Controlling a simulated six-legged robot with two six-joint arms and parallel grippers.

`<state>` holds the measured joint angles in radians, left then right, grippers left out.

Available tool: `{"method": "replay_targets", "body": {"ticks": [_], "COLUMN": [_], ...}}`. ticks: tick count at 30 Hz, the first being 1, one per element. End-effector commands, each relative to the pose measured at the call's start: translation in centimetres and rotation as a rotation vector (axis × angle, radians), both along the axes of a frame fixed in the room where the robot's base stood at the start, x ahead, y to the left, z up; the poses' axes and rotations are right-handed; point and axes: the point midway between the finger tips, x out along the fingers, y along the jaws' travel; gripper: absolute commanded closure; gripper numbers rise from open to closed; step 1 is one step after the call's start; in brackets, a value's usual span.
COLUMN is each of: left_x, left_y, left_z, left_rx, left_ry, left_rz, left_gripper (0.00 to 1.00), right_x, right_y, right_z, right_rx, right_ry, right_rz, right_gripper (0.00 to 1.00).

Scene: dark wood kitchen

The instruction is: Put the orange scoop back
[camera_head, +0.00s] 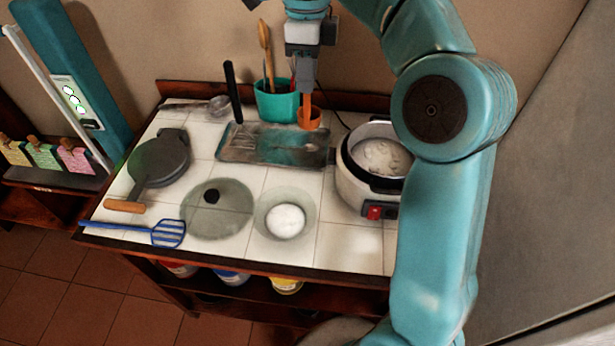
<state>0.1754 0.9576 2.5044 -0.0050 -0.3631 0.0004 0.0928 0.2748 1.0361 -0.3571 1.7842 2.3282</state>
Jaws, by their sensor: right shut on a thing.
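The orange scoop (310,119) hangs upright below my right gripper (307,92), which is shut on its handle. It is just right of the teal utensil holder (277,105), near the back of the tiled counter. I cannot tell whether the scoop touches the counter or the holder. The holder contains a wooden spoon (265,42) and other utensils. A rice cooker (366,190) stands open to the right, with white content (381,157) inside; my right arm hides its right side. My left gripper is not in view.
A dark tray (240,154) lies in front of the holder. A pan (158,163), a glass lid (232,217), a bowl with white content (286,221) and a blue slotted spatula (168,234) occupy the left and front. Bare tiles (345,240) show at front right.

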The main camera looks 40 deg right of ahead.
Motion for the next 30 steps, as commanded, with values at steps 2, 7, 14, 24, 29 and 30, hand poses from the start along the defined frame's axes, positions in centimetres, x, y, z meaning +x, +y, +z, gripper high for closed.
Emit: {"method": "replay_targets", "body": {"ticks": [2, 7, 14, 24, 29, 30], "left_x": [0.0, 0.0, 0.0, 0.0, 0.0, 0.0], "left_y": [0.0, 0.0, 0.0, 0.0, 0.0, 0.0], "left_z": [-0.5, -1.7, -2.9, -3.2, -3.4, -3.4], "left_rx": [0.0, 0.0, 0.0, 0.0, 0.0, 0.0], "left_ry": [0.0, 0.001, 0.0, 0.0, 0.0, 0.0], "left_rz": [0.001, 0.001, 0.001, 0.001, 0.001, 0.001], "left_gripper": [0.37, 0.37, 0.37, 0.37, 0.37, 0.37], "right_x": [-0.2, -0.6, -0.6, -0.3, -0.3, -0.3], "right_y": [0.2, 0.4, 0.5, 0.4, 0.3, 0.3], "right_z": [-0.2, -3.4, -10.1, -15.8, -18.2, -18.8], "right_rx": [0.0, 0.001, 0.001, 0.0, 0.002, 0.001], "right_ry": [-0.003, 0.003, 0.004, 0.0, 0.002, 0.002], "right_rz": [0.036, 0.037, 0.036, 0.036, 0.036, 0.035], "right_gripper": [1.0, 1.0, 1.0, 1.0, 1.0, 1.0]}}
